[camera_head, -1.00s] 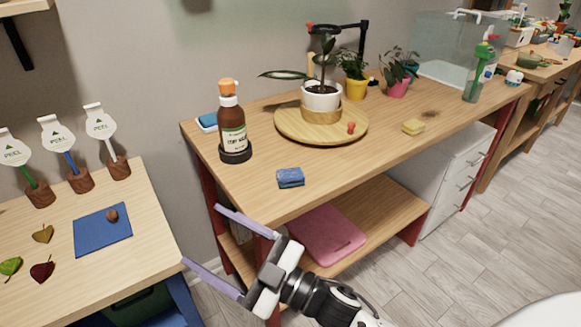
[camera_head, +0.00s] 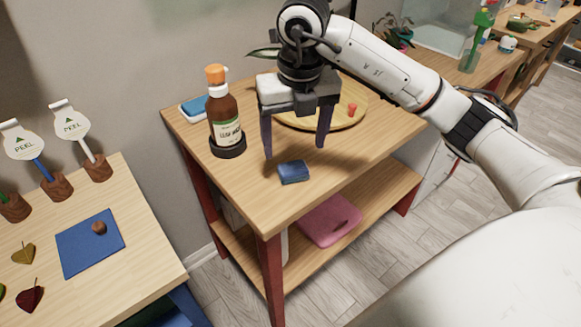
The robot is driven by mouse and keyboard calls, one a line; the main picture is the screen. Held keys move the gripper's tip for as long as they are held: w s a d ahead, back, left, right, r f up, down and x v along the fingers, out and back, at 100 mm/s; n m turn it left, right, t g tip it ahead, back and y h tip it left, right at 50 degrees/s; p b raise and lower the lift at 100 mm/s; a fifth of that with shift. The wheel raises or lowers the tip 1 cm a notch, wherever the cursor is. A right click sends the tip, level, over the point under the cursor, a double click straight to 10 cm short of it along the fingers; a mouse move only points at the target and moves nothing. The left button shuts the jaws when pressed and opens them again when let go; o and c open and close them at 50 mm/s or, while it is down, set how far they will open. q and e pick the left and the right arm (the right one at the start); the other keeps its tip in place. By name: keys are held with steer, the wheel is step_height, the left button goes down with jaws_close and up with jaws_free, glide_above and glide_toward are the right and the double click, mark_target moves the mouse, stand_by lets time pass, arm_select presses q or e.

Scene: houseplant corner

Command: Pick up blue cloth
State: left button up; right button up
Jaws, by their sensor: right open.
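The blue cloth (camera_head: 293,172) is a small folded dark blue pad lying on the wooden table (camera_head: 290,205) near its front edge. My right gripper (camera_head: 294,150) hangs above the table with its fingers pointing down. It is open and empty, its two purple fingers spread apart, with the cloth below and just in front of the gap between them. It does not appear to touch the cloth. My left gripper does not show.
A brown bottle with an orange cap (camera_head: 226,115) stands on a dark base left of the gripper. A white-and-blue item (camera_head: 193,108) lies behind it. The round wooden board (camera_head: 345,118) is partly hidden by my arm. A pink mat (camera_head: 329,220) lies on the lower shelf.

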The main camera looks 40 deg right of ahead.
mark_target(293, 168)
steer(key=f, duration=0.5)
steer(key=w+f+p, duration=0.1)
steer(key=f, duration=0.2)
steer(key=shift+w+d+f, duration=0.1)
steer(key=shift+d+f, duration=0.05)
steer(key=shift+d, duration=0.2)
steer(key=c, duration=1.2)
